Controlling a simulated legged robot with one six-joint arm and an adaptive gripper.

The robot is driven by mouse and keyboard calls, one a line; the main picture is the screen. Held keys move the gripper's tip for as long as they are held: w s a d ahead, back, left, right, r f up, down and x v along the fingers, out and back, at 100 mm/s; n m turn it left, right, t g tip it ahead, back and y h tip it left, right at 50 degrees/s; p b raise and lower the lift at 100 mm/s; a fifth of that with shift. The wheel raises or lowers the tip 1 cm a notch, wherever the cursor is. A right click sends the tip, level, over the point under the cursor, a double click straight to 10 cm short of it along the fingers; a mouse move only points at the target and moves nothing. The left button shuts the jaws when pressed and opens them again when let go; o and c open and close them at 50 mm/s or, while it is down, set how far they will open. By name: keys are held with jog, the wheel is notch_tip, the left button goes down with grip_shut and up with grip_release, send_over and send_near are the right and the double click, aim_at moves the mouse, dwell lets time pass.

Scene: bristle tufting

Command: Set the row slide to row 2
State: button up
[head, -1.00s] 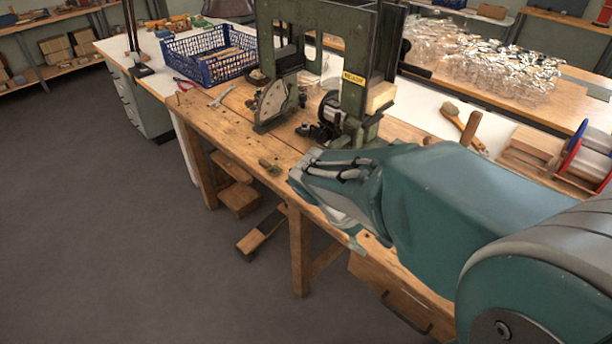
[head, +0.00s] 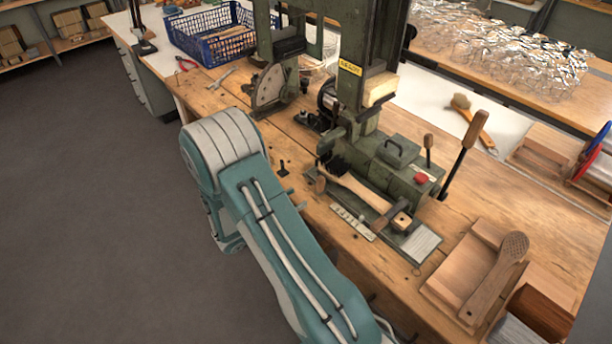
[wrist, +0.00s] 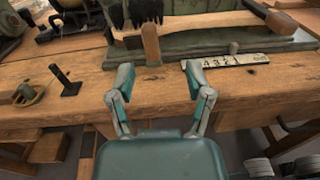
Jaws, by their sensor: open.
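The number plate (head: 352,222) lies along the front of the green machine's base; it also shows in the wrist view (wrist: 240,63), with digits that look like 4 to 1. An upright wooden peg (wrist: 151,45) stands left of the plate, apparently the row slide's handle. A small grey stub (wrist: 233,48) stands just behind the plate; I cannot tell which row is set. A brush (head: 365,188) with black bristles lies on the base behind. My gripper (wrist: 158,80) is open and empty, before the bench edge, with the peg beyond and between its fingertips. The head view hides it.
A black post (wrist: 66,84) stands on the bench left of my gripper. A tall lever (head: 463,150) and a red button (head: 421,178) are at the machine's right. A wooden tray (head: 440,290) lies farther right. The floor left of the bench is clear.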

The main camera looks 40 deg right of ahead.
aim_at(317, 183)
jog(key=shift+n+t, duration=0.5)
jog(key=d, duration=0.3)
jog(key=w+d, duration=0.1)
jog(key=d, duration=0.3)
jog(key=w+d+f, duration=0.1)
jog(key=d, duration=0.2)
jog(key=shift+d+f, duration=0.1)
jog(key=shift+d, duration=0.05)
grip_shut()
